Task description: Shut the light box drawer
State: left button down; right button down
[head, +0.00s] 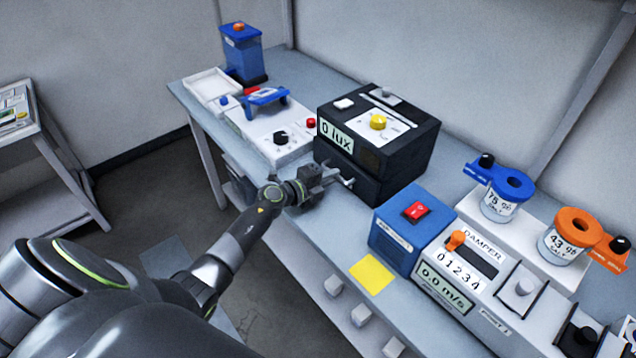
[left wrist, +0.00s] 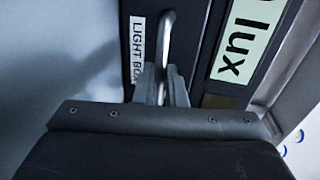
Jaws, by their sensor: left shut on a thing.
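The light box (head: 425,150) is a black box on the bench with a "0 lux" display on its front and a yellow knob on top. Its black drawer (head: 366,188) is the lower part; how far it stands out is hard to tell. My left gripper (head: 335,181) is at the drawer front, shut on the metal bar handle (left wrist: 167,38). In the left wrist view the fingers (left wrist: 161,88) are on either side of the handle, by the "LIGHT BOX" label (left wrist: 138,48). The "lux" display (left wrist: 245,42) shows beside it. My right gripper is out of view.
A white device (head: 270,135) with a black knob is left of the light box. A blue box with a red switch (head: 398,235) and a damper panel (head: 455,280) stand to the right. A yellow note (head: 371,274) lies at the bench's front edge.

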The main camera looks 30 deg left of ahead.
pick_arm(q)
jog(key=shift+w+r, duration=0.15)
jog(key=c, duration=1.7)
grip_release()
jog(key=shift+c, duration=0.2)
jog(key=shift+o, duration=1.2)
jog(key=shift+w+f, duration=0.2)
jog(key=shift+s, duration=0.1)
jog(key=shift+s+a+r, duration=0.1)
jog(key=shift+s+r, duration=0.05)
jog(key=shift+s, duration=0.25)
jog(key=v, duration=1.6)
jog(key=shift+s, duration=0.2)
jog(key=shift+a, duration=0.15)
